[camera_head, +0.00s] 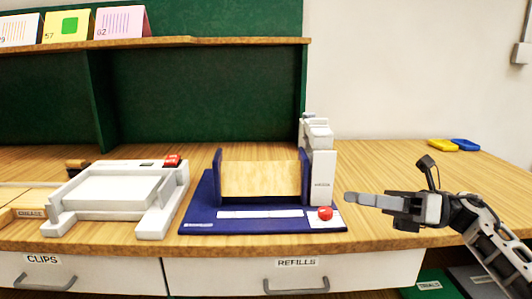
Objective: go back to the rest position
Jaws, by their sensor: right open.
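My right gripper (388,203) is over the front right part of the wooden desk, its arm coming in from the right edge. It is open, seen nearly side-on, with a grey finger pointing left. No object shows in it. It is to the right of a blue device (195,205) with a red button (325,213), with a small gap in the picture. My left gripper is not in view.
A white-grey machine (155,222) stands on the desk at left. A light board (262,179) stands in the blue device, beside a white dispenser (322,175). Yellow (442,145) and blue (466,145) items lie at the back right. Drawers (215,279) are below.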

